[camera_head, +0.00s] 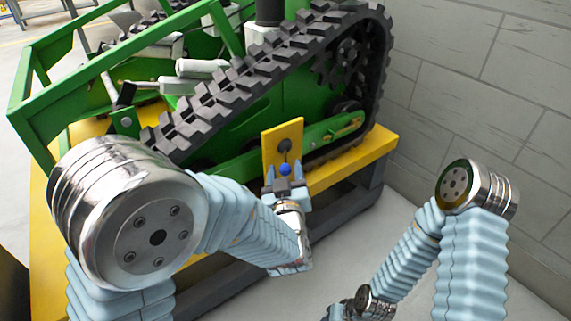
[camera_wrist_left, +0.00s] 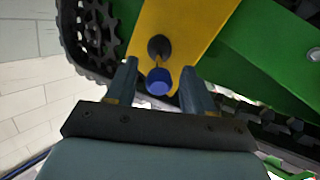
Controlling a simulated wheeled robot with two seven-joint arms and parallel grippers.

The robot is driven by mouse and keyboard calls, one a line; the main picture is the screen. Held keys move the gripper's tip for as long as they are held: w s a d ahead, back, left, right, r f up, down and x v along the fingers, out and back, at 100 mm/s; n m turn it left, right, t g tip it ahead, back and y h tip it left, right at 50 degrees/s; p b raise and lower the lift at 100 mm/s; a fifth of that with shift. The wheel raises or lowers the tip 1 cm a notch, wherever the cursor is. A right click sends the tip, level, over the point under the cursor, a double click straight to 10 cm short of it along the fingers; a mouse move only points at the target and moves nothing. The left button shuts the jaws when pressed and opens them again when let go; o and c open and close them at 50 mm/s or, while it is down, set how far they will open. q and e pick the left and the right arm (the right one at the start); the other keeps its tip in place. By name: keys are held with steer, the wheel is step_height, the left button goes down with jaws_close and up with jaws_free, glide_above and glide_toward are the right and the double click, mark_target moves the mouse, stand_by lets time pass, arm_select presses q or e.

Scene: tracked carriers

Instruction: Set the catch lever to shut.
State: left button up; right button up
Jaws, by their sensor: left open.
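The catch lever is a small dark lever with a blue knob (camera_head: 285,169) on a yellow plate (camera_head: 270,148) at the front of the green tracked carrier (camera_head: 290,100). In the head view the knob sits below the dark pivot. My left gripper (camera_head: 286,186) is just in front of it, open, with a finger to either side. In the left wrist view the blue knob (camera_wrist_left: 158,82) shows between the two fingertips (camera_wrist_left: 156,85), below its round dark pivot (camera_wrist_left: 159,47). I cannot tell whether the fingers touch it. My right gripper is not clearly visible.
A black rubber track (camera_head: 230,85) runs around the carrier close behind the plate. The carrier stands on a yellow-edged bench (camera_head: 350,160). A grey block wall (camera_head: 500,90) is at the right. Bare floor (camera_head: 345,230) lies between my arms.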

mark_target(285, 160)
arm_select(q)
steer(key=shift+w, duration=1.45)
jaws_close()
